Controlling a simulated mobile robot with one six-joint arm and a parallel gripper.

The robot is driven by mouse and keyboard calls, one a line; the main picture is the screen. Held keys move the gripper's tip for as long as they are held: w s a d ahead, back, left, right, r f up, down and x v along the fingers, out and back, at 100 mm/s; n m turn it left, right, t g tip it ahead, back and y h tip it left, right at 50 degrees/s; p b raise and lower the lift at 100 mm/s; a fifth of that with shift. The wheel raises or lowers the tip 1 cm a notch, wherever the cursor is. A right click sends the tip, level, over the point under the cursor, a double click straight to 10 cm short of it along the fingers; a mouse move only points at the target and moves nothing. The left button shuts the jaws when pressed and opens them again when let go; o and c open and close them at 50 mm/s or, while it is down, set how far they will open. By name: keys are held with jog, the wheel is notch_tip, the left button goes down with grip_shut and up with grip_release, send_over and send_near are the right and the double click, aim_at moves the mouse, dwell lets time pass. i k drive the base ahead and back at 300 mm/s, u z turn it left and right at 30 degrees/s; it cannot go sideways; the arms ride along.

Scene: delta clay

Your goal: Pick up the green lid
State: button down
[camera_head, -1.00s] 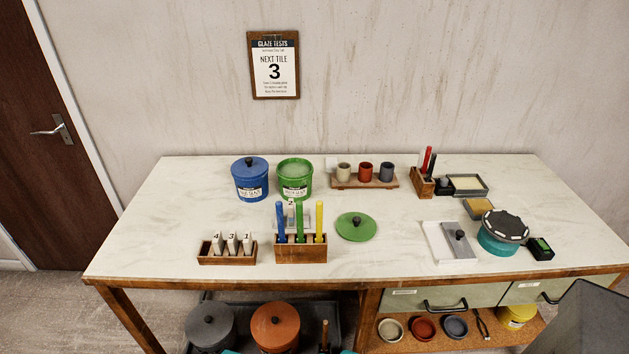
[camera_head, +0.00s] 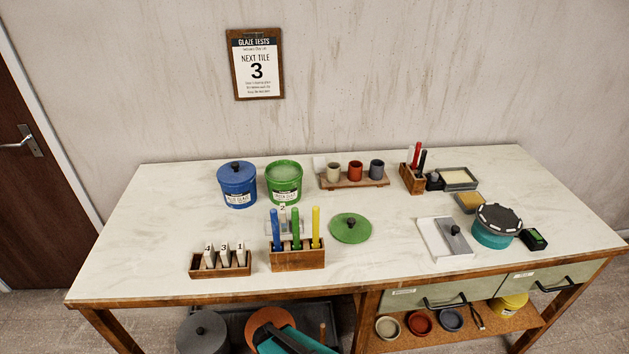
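The green lid (camera_head: 350,228), a flat disc with a dark round knob, lies on the pale worktop right of the wooden holder. Nothing covers it. The green glaze bucket (camera_head: 284,184) stands open behind it, to the left, with pale green glaze showing inside. My gripper cannot be made out in this view. A teal and dark part (camera_head: 288,341) shows at the bottom edge, below the table front, and I cannot tell whether it is part of my arm.
The wooden holder (camera_head: 297,261) with upright blue, green and yellow handles stands close left of the lid. A cup rack (camera_head: 353,183) is behind it. A white tray (camera_head: 434,238) with a grey knobbed piece lies right. Worktop between lid and front edge is clear.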

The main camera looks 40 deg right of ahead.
aim_at(347, 227)
jog(key=z, duration=0.7)
jog(key=k, duration=1)
jog(key=u, duration=0.05)
jog(key=i, duration=0.85)
jog(key=z, duration=0.05)
